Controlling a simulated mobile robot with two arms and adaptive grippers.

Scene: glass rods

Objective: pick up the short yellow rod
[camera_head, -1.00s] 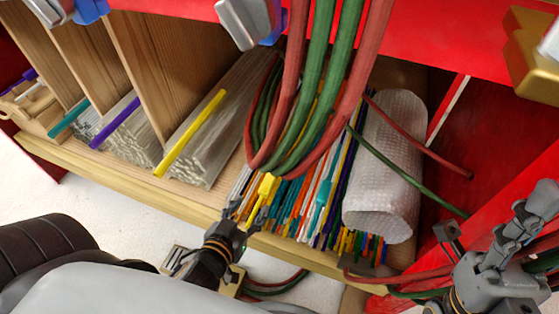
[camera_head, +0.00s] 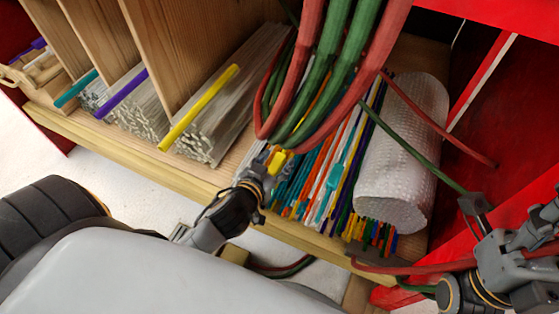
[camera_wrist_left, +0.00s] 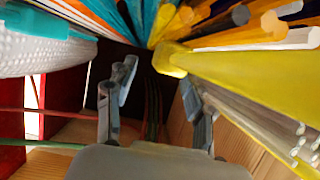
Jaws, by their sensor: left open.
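A short yellow piece (camera_head: 277,161), which I take for the short yellow rod, lies on the near ends of the coloured rods (camera_head: 318,180) in the head view. In the left wrist view a large yellow body (camera_wrist_left: 245,78) fills the right side, close to the camera. My left gripper (camera_head: 263,174) is at the piece's near end; its open fingers (camera_wrist_left: 157,90) have a gap between them in the wrist view. I cannot tell whether they touch the yellow piece. My right gripper (camera_head: 500,245) is at the lower right, partly cut off.
A longer yellow rod (camera_head: 199,108) lies on clear rods (camera_head: 235,105) at left. Red and green hoses (camera_head: 330,75) hang just above the work area. A bubble-wrap roll (camera_head: 402,150) lies to the right. Wooden dividers (camera_head: 195,45) and a wooden front edge (camera_head: 150,163) bound the shelf.

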